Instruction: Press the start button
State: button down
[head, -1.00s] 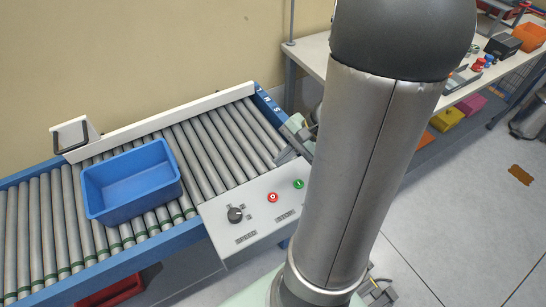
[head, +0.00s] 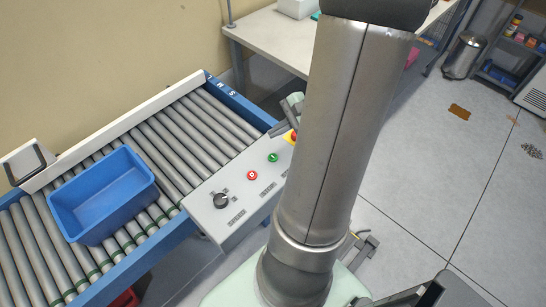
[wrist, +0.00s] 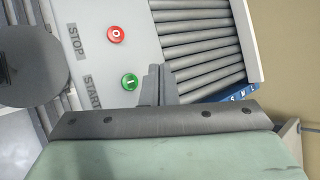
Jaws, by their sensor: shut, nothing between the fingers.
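The green start button (head: 272,157) sits on the light grey control panel (head: 222,182) at the conveyor's near side. In the wrist view the green button (wrist: 129,82) has a white mark and the word START beside it. My gripper (head: 279,129) is partly hidden behind my arm in the head view, near the panel's far right end. In the wrist view my gripper's fingers (wrist: 155,72) are together and empty, just right of the green button. I cannot tell their height above the panel, and no contact with the button shows.
The red stop button (head: 252,175) and a black knob (head: 220,201) are on the same panel. A red-and-yellow control (head: 292,137) shows beside my arm. A blue bin (head: 103,194) rests on the roller conveyor (head: 203,122). A white table (head: 275,47) stands behind.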

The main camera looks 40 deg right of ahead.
aim_at(277, 157)
notch_tip(277, 157, down, 8)
jog(key=b, duration=0.5)
jog(key=shift+r, duration=0.15)
jog(key=shift+b, duration=0.3)
dwell(1.3)
jog(key=shift+f+b, duration=0.4)
jog(key=shift+f+b, duration=0.4)
dwell(0.6)
jog(key=shift+r, duration=0.15)
jog(key=shift+r+p, duration=0.55)
jog(key=shift+r, duration=0.15)
jog(key=shift+r+p, duration=1.75)
jog(key=shift+r, duration=0.75)
